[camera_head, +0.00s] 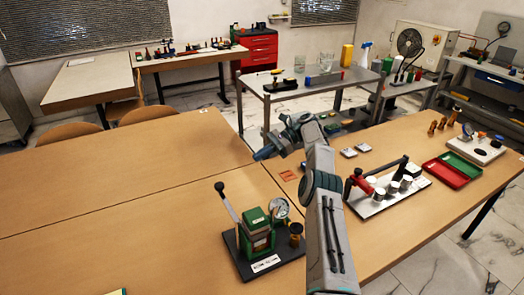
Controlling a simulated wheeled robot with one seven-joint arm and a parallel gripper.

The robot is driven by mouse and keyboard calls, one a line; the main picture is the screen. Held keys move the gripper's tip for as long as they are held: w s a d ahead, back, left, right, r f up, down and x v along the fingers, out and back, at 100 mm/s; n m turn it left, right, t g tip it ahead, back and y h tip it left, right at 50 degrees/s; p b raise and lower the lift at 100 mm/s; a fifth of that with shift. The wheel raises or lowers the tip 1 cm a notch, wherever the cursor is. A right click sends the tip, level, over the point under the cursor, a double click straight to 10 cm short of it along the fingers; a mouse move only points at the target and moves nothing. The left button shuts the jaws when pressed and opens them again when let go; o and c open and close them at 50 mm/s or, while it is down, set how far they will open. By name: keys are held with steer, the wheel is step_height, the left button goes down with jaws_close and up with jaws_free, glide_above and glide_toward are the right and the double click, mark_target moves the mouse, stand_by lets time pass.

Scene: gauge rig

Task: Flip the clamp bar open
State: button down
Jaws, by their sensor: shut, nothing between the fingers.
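A white base plate (378,206) lies on the right-hand table. It carries a red stand (357,183), several white cylinders and a long dark bar (390,167) that slopes up to the right; this looks like the clamp bar. The bar runs above the cylinders; whether it touches them is too small to tell. My gripper (258,155) is shut and empty, pointing left above the tables, well to the left of the plate. My forearm passes just left of the red stand.
A green press with a gauge and a lever (258,236) stands on a dark base at front centre. Red and green trays (452,170) lie right of the plate, and a white board with parts (480,150) lies behind them.

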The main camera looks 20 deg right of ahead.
steer(key=shift+d, duration=0.25)
stand_by(0.4)
steer(key=s+a+r+n+h, duration=0.2)
steer(key=a+r+n+h, duration=0.2)
steer(key=a+r, duration=0.55)
steer(key=s+a+r+n+t+h, duration=0.2)
steer(key=s+r+n+h, duration=0.15)
steer(key=s+r, duration=0.6)
steer(key=s+d+f+n+t+h, duration=0.1)
steer(key=s+f+n+h, duration=0.1)
steer(key=s, duration=0.8)
steer(key=s+d+f+n+t+h, duration=0.1)
steer(key=s+d+n+h, duration=0.1)
steer(key=s, duration=0.9)
steer(key=s+d+f+n+t+h, duration=0.1)
steer(key=s+n, duration=0.3)
steer(key=s, duration=0.6)
steer(key=shift+s+d+f+n+t+h, duration=0.15)
steer(key=shift+f+n+t+h, duration=0.2)
steer(key=shift+f+t+h, duration=0.35)
